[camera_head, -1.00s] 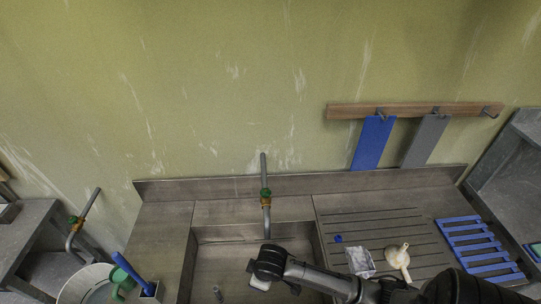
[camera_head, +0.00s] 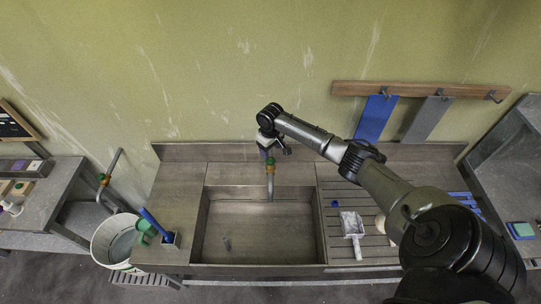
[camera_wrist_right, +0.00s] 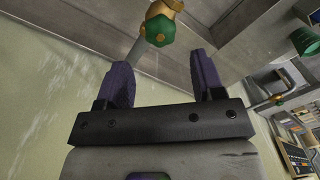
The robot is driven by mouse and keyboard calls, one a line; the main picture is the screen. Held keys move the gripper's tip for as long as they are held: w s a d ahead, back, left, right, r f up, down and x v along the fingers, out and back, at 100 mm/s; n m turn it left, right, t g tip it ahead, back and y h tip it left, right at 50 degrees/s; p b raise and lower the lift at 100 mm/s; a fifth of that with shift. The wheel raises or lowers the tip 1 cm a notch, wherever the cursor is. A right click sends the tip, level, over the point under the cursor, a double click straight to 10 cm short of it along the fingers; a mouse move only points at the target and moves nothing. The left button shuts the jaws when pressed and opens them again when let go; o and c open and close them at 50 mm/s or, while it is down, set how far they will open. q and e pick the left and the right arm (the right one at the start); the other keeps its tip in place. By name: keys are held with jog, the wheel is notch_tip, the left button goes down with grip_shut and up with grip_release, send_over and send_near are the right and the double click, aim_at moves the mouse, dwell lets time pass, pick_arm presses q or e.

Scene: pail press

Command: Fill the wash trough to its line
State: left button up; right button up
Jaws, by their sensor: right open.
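The steel wash trough (camera_head: 255,225) is sunk in the counter; its floor looks bare and I see no water. I cannot make out a fill line. The tap pipe (camera_head: 270,186) rises at its back edge. My right gripper (camera_head: 274,145) is over the top of the tap, partly hidden by my arm. In the right wrist view, its two purple fingers (camera_wrist_right: 162,75) are spread and empty. The tap's green handle (camera_wrist_right: 160,29) lies just beyond the fingertips, apart from them. My left gripper is not in view.
A white scoop (camera_head: 352,224) and a blue piece (camera_head: 335,203) lie on the ridged drainboard. A pail (camera_head: 112,248) stands under a second tap (camera_head: 103,180) at left. A blue-handled tool (camera_head: 154,222) is near it. Blue and grey boards hang from the wall rack (camera_head: 420,90).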

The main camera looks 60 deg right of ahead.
aim_at(271, 159)
notch_tip(271, 159, down, 7)
jog(key=b, duration=0.7)
jog(key=shift+f, duration=0.2)
jog(key=shift+r, duration=0.25)
jog(key=shift+c, duration=0.3)
jog(key=c, duration=0.5)
